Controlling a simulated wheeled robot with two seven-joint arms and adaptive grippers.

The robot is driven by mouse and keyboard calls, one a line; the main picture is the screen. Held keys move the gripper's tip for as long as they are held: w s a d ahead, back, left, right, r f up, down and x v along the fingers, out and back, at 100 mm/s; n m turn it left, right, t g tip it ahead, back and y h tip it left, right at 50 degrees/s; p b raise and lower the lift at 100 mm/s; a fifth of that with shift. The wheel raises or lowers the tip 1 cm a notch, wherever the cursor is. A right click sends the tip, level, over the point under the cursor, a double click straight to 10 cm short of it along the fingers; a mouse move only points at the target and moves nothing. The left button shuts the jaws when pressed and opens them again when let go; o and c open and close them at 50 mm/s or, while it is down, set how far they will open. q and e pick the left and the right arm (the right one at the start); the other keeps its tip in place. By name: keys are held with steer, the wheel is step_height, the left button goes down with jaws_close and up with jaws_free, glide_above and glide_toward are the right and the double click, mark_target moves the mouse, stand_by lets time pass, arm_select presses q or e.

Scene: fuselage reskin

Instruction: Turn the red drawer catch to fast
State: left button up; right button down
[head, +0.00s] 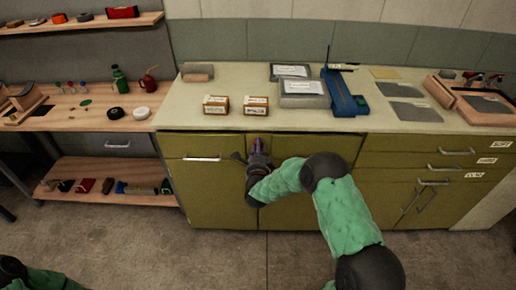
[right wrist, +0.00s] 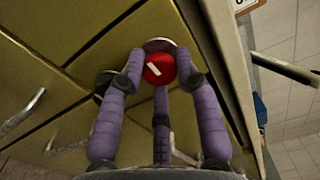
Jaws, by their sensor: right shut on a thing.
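The red drawer catch (right wrist: 159,69) is a round red knob with a short white bar mark, slanted in the right wrist view. It sits on the olive cabinet front (right wrist: 120,45). My right gripper (right wrist: 163,75) has its purple fingers around the knob and is shut on it. In the head view the right gripper (head: 257,148) is at the cabinet front, just under the worktop edge, and hides the catch there. My left gripper is out of view; only part of that arm shows at the lower left.
The worktop (head: 215,120) above holds small boxes (head: 255,105), grey cases (head: 303,93) and a blue tool (head: 343,95). Drawer handles (head: 455,152) stick out at the right, and a door handle (head: 202,158) at the left. A wooden bench (head: 75,118) stands left. The floor (head: 215,255) in front is clear.

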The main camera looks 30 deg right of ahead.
steer(key=shift+d+r, duration=0.3)
steer(key=shift+d, duration=0.05)
steer(key=c, duration=1.3)
jaws_free()
steer(key=o, duration=0.4)
steer(key=shift+s+d+f, duration=0.1)
steer(key=shift+a+f, duration=0.1)
steer(key=shift+a, duration=0.1)
steer(key=v, duration=1.2)
steer(key=shift+f, duration=0.15)
